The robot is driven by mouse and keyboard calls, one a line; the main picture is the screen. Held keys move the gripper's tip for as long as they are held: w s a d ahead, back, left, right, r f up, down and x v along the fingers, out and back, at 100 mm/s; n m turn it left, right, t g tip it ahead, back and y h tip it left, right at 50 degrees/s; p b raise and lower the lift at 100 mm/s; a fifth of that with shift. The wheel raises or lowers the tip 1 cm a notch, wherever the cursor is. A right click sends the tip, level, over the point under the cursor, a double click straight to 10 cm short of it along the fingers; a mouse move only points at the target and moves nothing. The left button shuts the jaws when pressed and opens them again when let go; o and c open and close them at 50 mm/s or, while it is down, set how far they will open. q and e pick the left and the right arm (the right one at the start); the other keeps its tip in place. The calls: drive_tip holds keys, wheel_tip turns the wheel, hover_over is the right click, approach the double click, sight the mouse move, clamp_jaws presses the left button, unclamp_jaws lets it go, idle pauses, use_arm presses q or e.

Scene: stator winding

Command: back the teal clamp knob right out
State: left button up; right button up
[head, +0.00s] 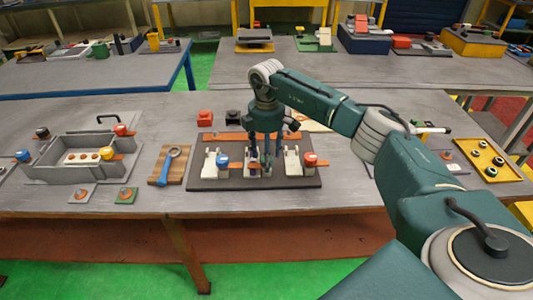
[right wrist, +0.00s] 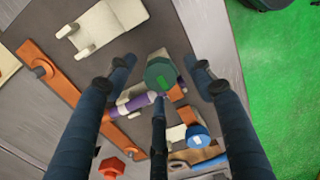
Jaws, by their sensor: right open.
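My left gripper is not in view.
A blue knob (head: 222,161) and a red knob (head: 310,158) stand on the board to either side of my gripper. A ring-ended wrench (head: 170,160) lies left of the board. A grey tray (head: 50,170) and a yellow tray (head: 475,150) stand farther out.

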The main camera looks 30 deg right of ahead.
drive_tip(key=shift+f, duration=0.2)
drive_tip(key=c, duration=1.2)
